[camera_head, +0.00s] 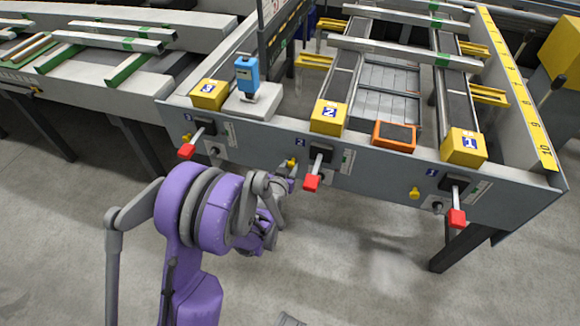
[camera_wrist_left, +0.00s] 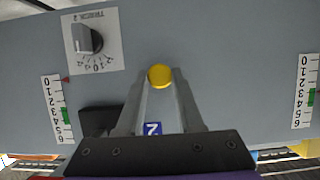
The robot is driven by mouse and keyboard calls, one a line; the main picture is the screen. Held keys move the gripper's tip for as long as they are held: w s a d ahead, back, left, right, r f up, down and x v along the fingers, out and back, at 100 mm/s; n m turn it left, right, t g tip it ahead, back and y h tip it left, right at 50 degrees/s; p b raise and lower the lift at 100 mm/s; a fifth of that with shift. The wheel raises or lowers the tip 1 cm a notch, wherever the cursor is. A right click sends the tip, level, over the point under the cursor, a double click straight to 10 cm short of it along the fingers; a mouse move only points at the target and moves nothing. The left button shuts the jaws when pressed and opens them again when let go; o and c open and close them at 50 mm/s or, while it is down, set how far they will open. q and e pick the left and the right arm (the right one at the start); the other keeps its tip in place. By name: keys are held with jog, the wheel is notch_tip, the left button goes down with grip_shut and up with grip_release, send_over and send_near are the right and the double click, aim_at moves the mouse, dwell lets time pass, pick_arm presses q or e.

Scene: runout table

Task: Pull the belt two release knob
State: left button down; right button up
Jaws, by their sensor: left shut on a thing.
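The belt two release knob is a small yellow knob (camera_head: 291,162) on the grey front panel, left of the belt two lever. In the left wrist view the yellow knob (camera_wrist_left: 160,75) shows at the tips of my left gripper (camera_wrist_left: 160,84), between the two grey fingers. My left gripper (camera_head: 288,171) is shut on this knob, and its fingers are partly hidden by my arm in the head view. A blue number 2 label (camera_wrist_left: 152,128) shows between the fingers. The knob looks close to the panel; how far it stands out I cannot tell. My right gripper is not in view.
Red-handled levers (camera_head: 311,182) stick out of the panel, the nearest just right of my left gripper. Another yellow knob (camera_head: 414,193) sits by belt one. A grey dial (camera_wrist_left: 88,39) is on the panel near the fingers. The floor in front is clear.

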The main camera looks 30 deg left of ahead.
pick_arm(q)
jog(key=shift+s, duration=0.1)
jog(key=shift+s+d, duration=0.2)
jog(key=shift+s, duration=0.55)
jog(key=c, duration=0.6)
grip_release()
jog(key=shift+o, duration=0.2)
jog(key=p+v, duration=0.1)
jog(key=v, duration=1)
jog(key=shift+f, duration=0.1)
